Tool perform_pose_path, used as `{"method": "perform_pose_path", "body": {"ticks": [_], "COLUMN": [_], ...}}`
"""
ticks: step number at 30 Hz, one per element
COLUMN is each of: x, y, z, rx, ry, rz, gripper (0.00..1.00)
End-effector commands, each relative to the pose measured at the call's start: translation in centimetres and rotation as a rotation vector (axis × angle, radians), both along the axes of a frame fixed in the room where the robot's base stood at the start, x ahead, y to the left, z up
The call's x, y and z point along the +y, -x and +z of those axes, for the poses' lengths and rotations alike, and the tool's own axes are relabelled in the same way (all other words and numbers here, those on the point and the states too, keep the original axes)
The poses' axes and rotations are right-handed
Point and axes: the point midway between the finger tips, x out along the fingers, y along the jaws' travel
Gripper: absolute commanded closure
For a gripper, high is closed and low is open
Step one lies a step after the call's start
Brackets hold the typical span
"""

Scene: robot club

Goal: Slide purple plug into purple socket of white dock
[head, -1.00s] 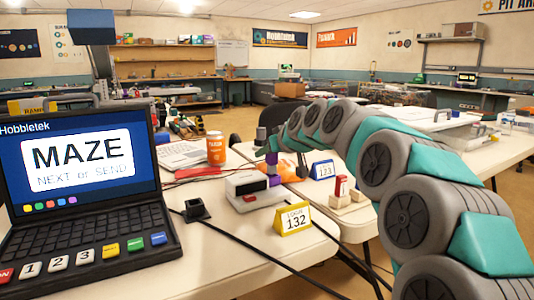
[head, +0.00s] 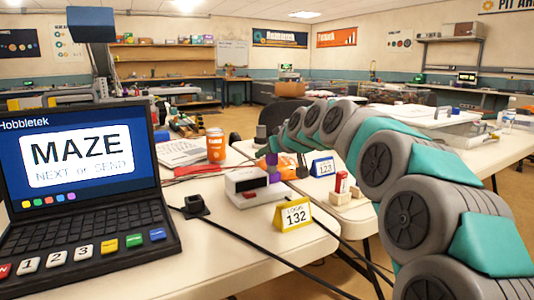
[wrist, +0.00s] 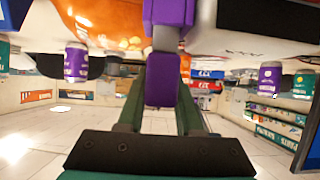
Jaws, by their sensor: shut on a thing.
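The white dock (head: 246,181) lies on the table right of the laptop, with a dark front panel. A purple socket (head: 275,178) shows at its right end. My gripper (head: 271,151) is above that end, shut on the purple plug (head: 272,160). In the wrist view the plug (wrist: 162,84) sits between my gripper's fingers (wrist: 162,100). A short grey piece joins it in line with a larger purple block (wrist: 169,11) at the top, likely the socket. I cannot tell how far the plug is in.
A yellow sign (head: 293,215) stands in front of the dock and a blue sign (head: 322,168) to its right. A red-and-white item (head: 341,185) is nearby. An orange can (head: 216,146) stands behind. The laptop (head: 85,190) fills the left. Black cables cross the front.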

Motion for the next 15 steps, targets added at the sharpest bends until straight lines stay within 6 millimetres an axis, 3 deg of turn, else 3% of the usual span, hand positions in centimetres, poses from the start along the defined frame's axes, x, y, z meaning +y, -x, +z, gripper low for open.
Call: {"method": "perform_pose_path", "body": {"ticks": [15], "x": [0.0], "y": [0.01], "z": [-0.55], "rx": [0.0], "ry": [0.0], "rz": [0.0], "gripper": [1.0]}}
